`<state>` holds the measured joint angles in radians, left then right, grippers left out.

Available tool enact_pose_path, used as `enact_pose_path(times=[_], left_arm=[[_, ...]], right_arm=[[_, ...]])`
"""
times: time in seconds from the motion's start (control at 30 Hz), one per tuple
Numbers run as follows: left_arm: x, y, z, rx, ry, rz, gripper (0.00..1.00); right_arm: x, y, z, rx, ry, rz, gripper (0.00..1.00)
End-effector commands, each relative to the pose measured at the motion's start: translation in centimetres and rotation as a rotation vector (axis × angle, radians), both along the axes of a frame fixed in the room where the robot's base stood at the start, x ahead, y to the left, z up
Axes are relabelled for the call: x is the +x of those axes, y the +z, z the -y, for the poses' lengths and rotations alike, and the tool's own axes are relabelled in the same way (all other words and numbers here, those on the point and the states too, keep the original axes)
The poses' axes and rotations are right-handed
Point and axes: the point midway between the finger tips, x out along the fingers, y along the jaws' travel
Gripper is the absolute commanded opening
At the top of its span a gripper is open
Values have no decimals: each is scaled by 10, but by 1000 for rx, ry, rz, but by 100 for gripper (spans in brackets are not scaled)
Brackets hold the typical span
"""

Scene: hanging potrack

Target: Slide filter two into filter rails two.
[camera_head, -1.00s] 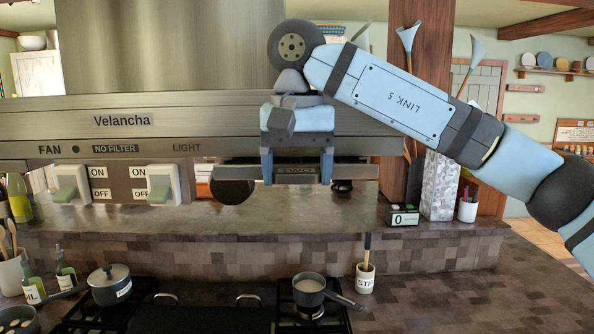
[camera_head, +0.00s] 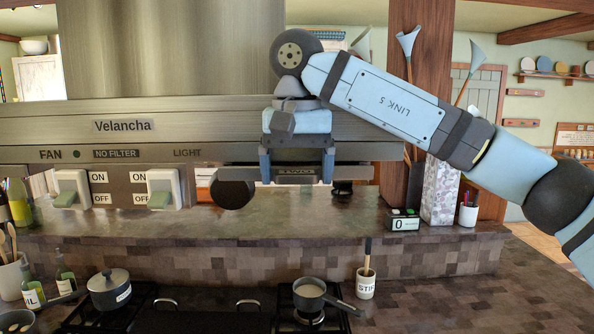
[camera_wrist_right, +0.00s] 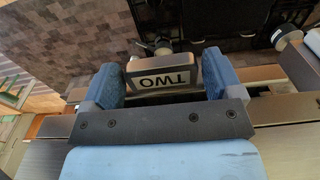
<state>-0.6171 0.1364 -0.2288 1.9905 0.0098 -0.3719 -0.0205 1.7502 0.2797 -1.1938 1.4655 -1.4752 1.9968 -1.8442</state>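My right gripper (camera_head: 297,170) is below the front edge of the steel hood (camera_head: 215,125), right of its switches. Its fingers stand on both sides of the block labelled TWO on filter two (camera_head: 297,172) and appear closed on it. The same label shows between the blue fingers in the right wrist view (camera_wrist_right: 165,82). A flat grey bar extends sideways behind the fingers; I cannot tell if it is filter or rail. The filter rails cannot be made out under the hood. The hood's small display reads NO FILTER. My left gripper is not in view.
Below are a stove with a lidded pot (camera_head: 110,290) and a saucepan (camera_head: 310,295). A brick-faced counter ledge (camera_head: 300,215) runs behind it, with a timer (camera_head: 402,220) and a pen cup (camera_head: 468,214). A wooden post (camera_head: 420,60) stands behind my right arm.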

Motion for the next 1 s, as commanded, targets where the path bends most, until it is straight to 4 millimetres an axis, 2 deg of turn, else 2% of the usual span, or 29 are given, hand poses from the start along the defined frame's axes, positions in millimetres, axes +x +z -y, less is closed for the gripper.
enact_pose_path(times=[0.07,0.37,1.0], left_arm=[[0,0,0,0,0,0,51],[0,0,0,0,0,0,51],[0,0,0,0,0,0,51]], right_arm=[[0,0,0,0,0,0,100],[-4,2,0,0,1,-1,100],[-50,25,-3,0,1,1,100]])
